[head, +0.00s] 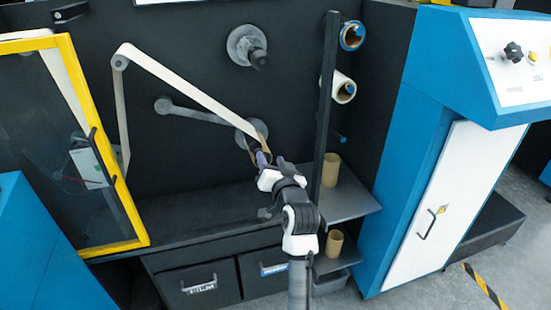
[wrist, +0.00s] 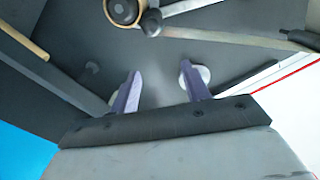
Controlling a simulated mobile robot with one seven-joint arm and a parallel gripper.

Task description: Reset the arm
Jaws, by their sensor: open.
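My gripper (head: 262,156) is in front of the black machine panel (head: 195,70), near the middle of the head view. Its purple fingers are apart in the wrist view (wrist: 160,76), with only dark surface showing between them. In the head view the gripper overlaps a brown cardboard core at the lower end of a pale web strip (head: 185,80). The wrist view shows a round brown-rimmed core (wrist: 121,10) at the top edge, apart from the fingertips. My arm reaches up from the bottom of the head view.
A yellow-framed door (head: 128,215) stands at the left. A dark upright post (head: 328,100) is just right of my gripper. Cardboard tubes (head: 332,168) stand on shelves. A blue cabinet (head: 395,180) is at right.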

